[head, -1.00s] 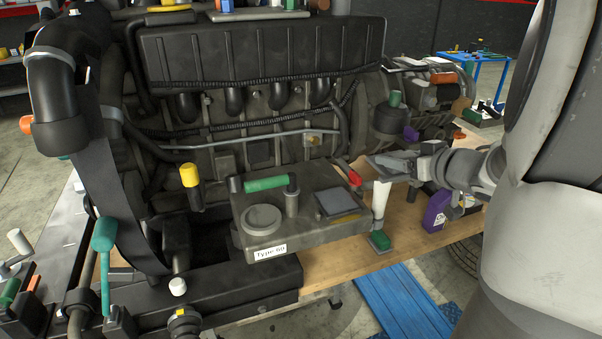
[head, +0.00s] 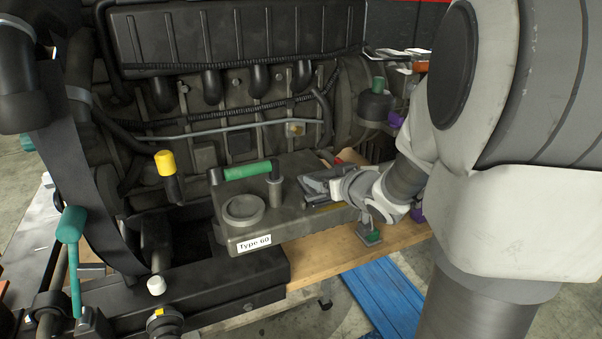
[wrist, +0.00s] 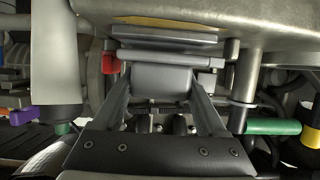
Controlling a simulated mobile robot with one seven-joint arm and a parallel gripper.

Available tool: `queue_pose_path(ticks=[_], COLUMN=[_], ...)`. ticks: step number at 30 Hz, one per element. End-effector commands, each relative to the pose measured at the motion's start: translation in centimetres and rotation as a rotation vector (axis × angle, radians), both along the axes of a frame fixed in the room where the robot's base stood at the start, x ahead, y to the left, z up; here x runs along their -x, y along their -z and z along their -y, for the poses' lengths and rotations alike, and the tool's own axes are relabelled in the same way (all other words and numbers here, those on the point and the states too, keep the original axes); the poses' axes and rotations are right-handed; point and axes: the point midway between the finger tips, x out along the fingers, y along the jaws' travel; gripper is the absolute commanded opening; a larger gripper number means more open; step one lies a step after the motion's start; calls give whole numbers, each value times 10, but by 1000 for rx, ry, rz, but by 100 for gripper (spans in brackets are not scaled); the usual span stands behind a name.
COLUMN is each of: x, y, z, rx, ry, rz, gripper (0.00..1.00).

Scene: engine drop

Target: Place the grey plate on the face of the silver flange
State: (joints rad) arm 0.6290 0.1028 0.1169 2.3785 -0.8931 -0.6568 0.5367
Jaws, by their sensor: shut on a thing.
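The grey plate (head: 316,184) is at the right part of the top of the grey block labelled Type 60, partly hidden by my gripper (head: 332,184). My gripper comes in from the right and is shut on the plate. In the wrist view the plate (wrist: 165,41) shows nearly edge-on beyond my gripper (wrist: 165,66), close to a yellow strip on the block. I cannot tell whether plate and block touch. A round grey raised ring (head: 243,208) on the block's left part may be the silver flange; I cannot tell for sure.
The Type 60 block (head: 290,234) also carries a green-handled lever (head: 248,171) and an upright post (head: 275,190) between ring and plate. A yellow-capped post (head: 166,165) stands left. The engine (head: 230,120) rises behind. A green-topped piece (head: 371,236) stands on the wooden board below.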

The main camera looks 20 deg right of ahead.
Motion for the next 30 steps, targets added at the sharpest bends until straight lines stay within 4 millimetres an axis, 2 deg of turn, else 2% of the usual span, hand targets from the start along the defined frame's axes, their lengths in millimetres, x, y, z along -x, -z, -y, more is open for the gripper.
queue_pose_path(ticks=[14,15,18,19,30], x=[0,0,0,0,0], y=[10,9,9,9,4], z=[0,0,0,0,0], rx=[2,1,2,2,2], ry=[-1,0,-1,-1,-1], rz=[4,2,2,2,2], gripper=[0,80,98,100,100])
